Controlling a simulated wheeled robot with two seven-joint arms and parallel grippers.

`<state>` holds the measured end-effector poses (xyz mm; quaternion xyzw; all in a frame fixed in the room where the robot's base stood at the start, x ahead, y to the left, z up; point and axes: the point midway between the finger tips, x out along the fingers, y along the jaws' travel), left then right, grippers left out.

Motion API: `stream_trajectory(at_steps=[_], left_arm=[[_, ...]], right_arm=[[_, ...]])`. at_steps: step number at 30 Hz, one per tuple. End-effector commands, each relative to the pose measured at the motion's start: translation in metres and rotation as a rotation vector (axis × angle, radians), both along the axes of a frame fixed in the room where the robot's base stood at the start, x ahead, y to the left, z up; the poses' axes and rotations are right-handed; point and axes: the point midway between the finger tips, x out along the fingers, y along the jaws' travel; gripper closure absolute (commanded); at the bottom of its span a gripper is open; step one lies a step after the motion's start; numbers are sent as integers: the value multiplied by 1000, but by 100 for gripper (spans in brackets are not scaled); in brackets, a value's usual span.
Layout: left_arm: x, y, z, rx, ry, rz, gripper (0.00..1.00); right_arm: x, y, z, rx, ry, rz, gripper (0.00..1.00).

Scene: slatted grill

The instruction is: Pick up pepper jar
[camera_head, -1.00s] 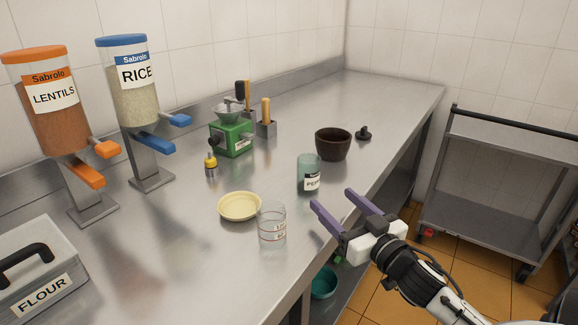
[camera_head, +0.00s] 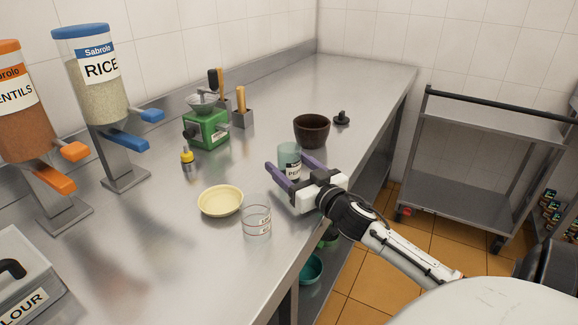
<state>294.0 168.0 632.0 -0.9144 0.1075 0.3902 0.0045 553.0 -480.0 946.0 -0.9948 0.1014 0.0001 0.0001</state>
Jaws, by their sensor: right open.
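The pepper jar (camera_head: 289,157) is a greenish see-through jar with a white label that reads "PE…", upright on the steel counter (camera_head: 170,250). My right gripper (camera_head: 288,162) is open, with its two purple fingers reaching toward the back left. One finger lies on the jar's left side and the other on its right side. The gripper body hides the jar's lower part. I cannot tell whether the fingers touch the jar. My left gripper is not in view.
A dark brown bowl (camera_head: 312,130) stands just behind the jar. A clear measuring cup (camera_head: 256,221) and a pale yellow dish (camera_head: 220,200) stand in front to the left. A green scale or grinder (camera_head: 206,130) stands farther back. A steel cart (camera_head: 470,200) stands on the right.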

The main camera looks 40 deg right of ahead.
Motion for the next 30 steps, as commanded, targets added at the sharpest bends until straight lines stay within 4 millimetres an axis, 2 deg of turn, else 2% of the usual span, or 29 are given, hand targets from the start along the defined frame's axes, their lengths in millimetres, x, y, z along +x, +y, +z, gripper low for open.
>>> stream_trajectory(at_steps=[8, 15, 18, 25, 30], left_arm=[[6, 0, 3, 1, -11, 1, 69], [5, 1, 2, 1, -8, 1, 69], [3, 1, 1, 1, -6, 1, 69], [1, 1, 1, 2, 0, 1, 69], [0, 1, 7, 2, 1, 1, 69]], right_arm=[[3, -1, 0, 0, 1, 0, 35], [3, -1, 0, 0, 1, 0, 74], [3, 0, 1, 0, -2, 1, 86], [3, -1, 4, -2, -3, 1, 86], [4, -1, 29, -5, -4, 2, 86]])
